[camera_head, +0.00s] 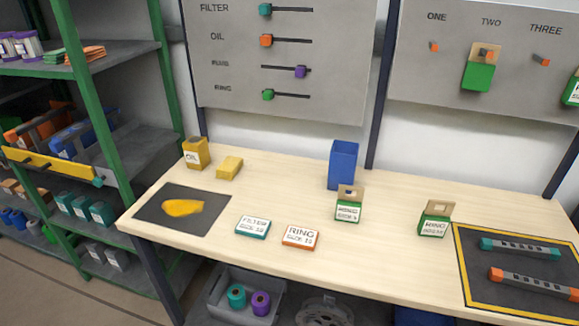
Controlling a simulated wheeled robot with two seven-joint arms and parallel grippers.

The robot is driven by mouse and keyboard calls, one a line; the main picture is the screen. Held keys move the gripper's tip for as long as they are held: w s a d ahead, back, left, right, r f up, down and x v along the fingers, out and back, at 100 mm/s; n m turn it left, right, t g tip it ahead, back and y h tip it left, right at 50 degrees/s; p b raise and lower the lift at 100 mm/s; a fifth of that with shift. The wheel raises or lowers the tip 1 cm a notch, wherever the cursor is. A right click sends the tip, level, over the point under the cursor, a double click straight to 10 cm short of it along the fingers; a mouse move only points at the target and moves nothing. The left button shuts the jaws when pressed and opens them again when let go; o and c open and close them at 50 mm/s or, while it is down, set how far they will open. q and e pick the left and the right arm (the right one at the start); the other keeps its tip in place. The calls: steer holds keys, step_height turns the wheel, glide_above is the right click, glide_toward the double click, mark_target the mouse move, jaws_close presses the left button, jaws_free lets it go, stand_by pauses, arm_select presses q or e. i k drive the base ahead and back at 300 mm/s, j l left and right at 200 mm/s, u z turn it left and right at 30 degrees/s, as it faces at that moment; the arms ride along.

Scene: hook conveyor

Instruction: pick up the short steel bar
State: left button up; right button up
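Two grey steel bars lie side by side, apart, on a dark mat (480,262) with a yellow border at the right end of the table. The far bar (522,249) has teal ends. The near bar (533,284) has orange ends, and its right end reaches the picture edge. The two look close in length, so I cannot tell for sure which is the short one. Neither of my grippers shows in the view.
Two green boxes (347,213) (433,228) and a blue bin (342,165) stand on the wooden table (300,188). Filter (253,227) and ring (300,237) cards lie front centre. A dark mat (160,215) with a yellow patch lies left. Green shelving (107,97) stands at far left.

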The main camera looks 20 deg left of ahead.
mark_target(569, 293)
steer(key=u, duration=0.25)
steer(key=z, duration=1.3)
